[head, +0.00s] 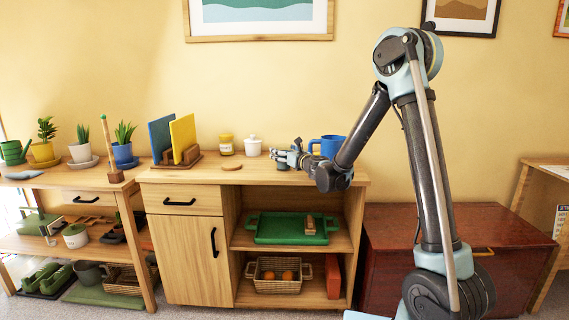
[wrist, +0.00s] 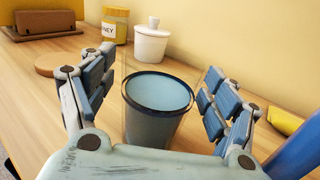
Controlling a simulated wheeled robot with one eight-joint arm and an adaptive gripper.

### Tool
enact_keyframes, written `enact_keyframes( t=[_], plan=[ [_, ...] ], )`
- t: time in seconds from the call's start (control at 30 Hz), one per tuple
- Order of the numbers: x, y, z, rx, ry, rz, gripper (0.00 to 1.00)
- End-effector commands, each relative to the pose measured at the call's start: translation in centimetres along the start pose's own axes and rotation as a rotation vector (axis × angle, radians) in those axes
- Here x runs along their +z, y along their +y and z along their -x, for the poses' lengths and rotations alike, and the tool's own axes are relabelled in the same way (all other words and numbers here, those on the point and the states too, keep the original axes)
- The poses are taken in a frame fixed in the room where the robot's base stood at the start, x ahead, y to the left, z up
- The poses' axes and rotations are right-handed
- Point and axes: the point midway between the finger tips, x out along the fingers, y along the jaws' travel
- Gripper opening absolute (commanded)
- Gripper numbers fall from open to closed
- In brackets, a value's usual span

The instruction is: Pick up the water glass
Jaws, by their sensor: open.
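The water glass (wrist: 155,122) stands upright on the wooden cabinet top, with a dark ring and a pale blue surface inside it. In the wrist view my gripper (wrist: 160,78) is open, with one finger on each side of the glass. Gaps show between the glass and both fingers. The lower part of the glass is partly hidden by my gripper's palm. In the head view my gripper (head: 284,156) is low over the right half of the cabinet top, and the glass is hard to make out there.
A blue mug (head: 328,146) stands close on the right, with something yellow (wrist: 284,121) beside it in the wrist view. A white lidded pot (head: 252,146), a honey jar (head: 226,145) and a round wooden coaster (head: 232,167) are to the left. The front cabinet top (head: 190,176) is clear.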

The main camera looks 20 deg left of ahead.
Motion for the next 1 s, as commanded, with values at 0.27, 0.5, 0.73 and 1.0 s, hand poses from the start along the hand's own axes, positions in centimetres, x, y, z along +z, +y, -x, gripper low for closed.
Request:
enact_keyframes(
  t=[0.27,0.5,0.73,1.0],
  plan=[
    [0.0,0.0,0.1,0.000,0.000,0.000,0.42],
    [0.0,0.0,0.1,-0.001,0.000,0.000,0.18],
    [0.5,0.0,0.1,-0.001,0.000,0.000,0.18],
    [4.0,0.1,0.1,0.000,0.000,0.000,0.18]
  ],
)
